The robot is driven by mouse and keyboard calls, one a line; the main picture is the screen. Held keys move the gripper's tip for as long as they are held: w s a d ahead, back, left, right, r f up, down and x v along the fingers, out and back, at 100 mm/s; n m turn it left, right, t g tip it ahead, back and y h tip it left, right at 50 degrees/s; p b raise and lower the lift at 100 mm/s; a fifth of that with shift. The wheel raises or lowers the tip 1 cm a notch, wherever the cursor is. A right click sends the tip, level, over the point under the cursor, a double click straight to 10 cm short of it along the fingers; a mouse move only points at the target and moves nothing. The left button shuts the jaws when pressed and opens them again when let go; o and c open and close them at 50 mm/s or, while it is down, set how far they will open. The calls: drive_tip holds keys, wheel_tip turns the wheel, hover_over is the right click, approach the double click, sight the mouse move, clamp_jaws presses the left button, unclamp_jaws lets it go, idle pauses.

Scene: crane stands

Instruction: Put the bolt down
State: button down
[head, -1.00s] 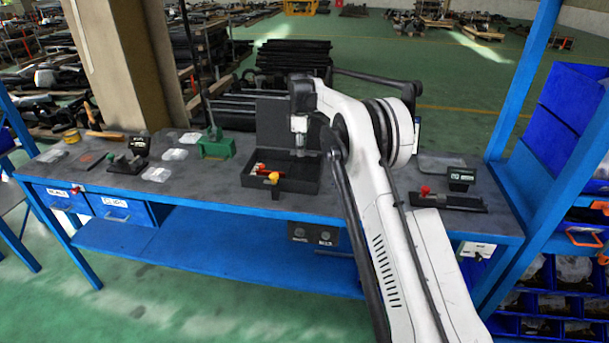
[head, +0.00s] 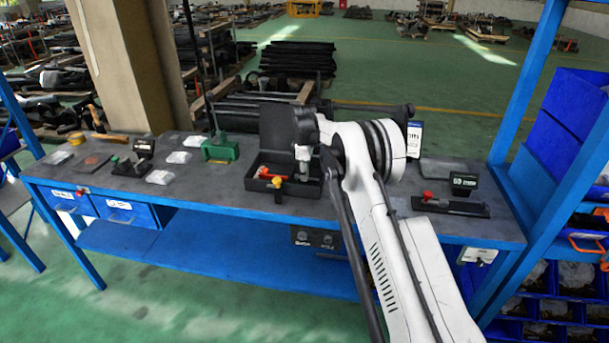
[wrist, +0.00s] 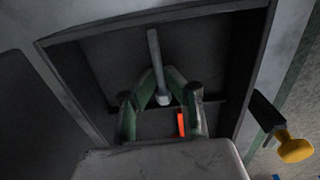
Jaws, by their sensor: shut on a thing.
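The bolt (wrist: 155,58) is a grey rod with a thicker end, seen in the wrist view between the tips of my gripper (wrist: 160,88). The green fingers are closed on its thick end. Below it is the dark floor of an open black case (wrist: 75,75). In the head view my gripper (head: 304,168) points down into the right part of the case (head: 310,194), whose lid stands up behind. The bolt is hidden there. I cannot tell whether the bolt touches the case floor.
A red piece (wrist: 181,123) lies in the case, and a yellow knob (wrist: 295,150) sits at its edge. A green vise (head: 220,150) stands left of the case. To the right is a black holder with a red knob (head: 428,196). The bench is clear between some items.

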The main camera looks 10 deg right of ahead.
drive_tip(key=shift+f, duration=0.15)
drive_tip(key=c, duration=1.8)
unclamp_jaws()
wheel_tip(320, 180, up, 12)
drive_tip(key=b, duration=0.1)
drive_tip(key=s+r+m+t, duration=0.1)
drive_tip(key=s+r+m, duration=0.1)
drive_tip(key=s+r, duration=0.45)
drive_tip(key=s+r+m+t, duration=0.15)
drive_tip(key=s+r, duration=0.25)
drive_tip(key=r, duration=0.5)
drive_tip(key=s+r+m+t, duration=0.1)
drive_tip(key=s+r+m, duration=0.35)
drive_tip(key=s, duration=1.05)
drive_tip(key=s+f+m+t, duration=0.1)
drive_tip(key=s+f+m, duration=0.1)
drive_tip(key=s, duration=0.8)
drive_tip(key=s+f+m+t, duration=0.1)
drive_tip(key=s+f, duration=0.2)
drive_tip(key=s, duration=0.7)
drive_tip(key=s+f+m+t, duration=0.1)
drive_tip(key=s+f+m, duration=0.1)
drive_tip(key=s, duration=0.8)
drive_tip(key=shift+s+d+f+m+t, duration=0.3)
drive_tip(key=shift+s+d+f+t, duration=0.05)
drive_tip(key=shift+d+f, duration=0.1)
